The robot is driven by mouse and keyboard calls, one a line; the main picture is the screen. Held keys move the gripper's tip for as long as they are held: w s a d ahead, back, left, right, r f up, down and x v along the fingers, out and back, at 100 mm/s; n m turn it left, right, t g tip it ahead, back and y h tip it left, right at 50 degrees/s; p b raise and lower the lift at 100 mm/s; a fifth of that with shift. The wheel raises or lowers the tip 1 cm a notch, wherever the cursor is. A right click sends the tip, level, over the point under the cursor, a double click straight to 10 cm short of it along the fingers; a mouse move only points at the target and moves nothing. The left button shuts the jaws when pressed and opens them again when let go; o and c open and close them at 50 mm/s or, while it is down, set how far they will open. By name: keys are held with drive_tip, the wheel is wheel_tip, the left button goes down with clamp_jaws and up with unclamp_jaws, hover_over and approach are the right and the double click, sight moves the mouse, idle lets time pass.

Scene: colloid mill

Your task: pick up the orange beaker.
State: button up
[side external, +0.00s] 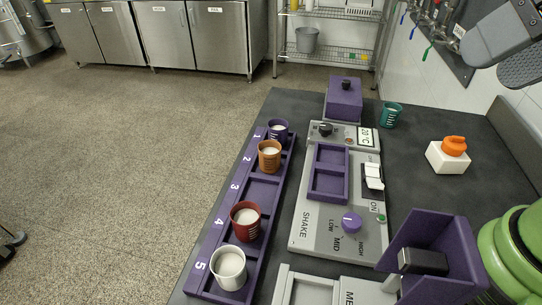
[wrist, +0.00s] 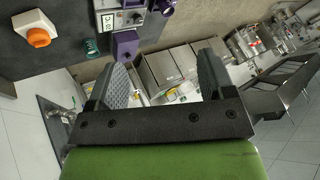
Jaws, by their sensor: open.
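The orange beaker (side external: 269,156) stands upright in slot 2 of the purple numbered rack (side external: 262,189), with pale contents inside. My gripper (side external: 525,45) is at the top right of the side view, high above the bench and far from the beaker. In the wrist view my gripper (wrist: 167,75) has its two grey fingers wide apart with nothing between them. The orange beaker does not clearly show in the wrist view.
A purple beaker (side external: 278,131), a red beaker (side external: 245,219) and a white beaker (side external: 228,267) share the rack. A grey shaker (side external: 318,220) stands right of it. A green beaker (side external: 391,115) and an orange knob on a white block (side external: 447,158) are farther right.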

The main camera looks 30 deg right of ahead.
drive_tip(key=shift+o, duration=0.5)
drive_tip(key=n+g+h, duration=0.2)
drive_tip(key=n+g, duration=0.4)
drive_tip(key=g, duration=0.1)
hover_over(272, 150)
drive_tip(key=s+a, duration=0.1)
drive_tip(key=s, duration=0.1)
wheel_tip(272, 150, down, 22)
wheel_tip(272, 150, down, 6)
drive_tip(key=shift+a+r, duration=0.1)
drive_tip(key=shift+a, duration=0.05)
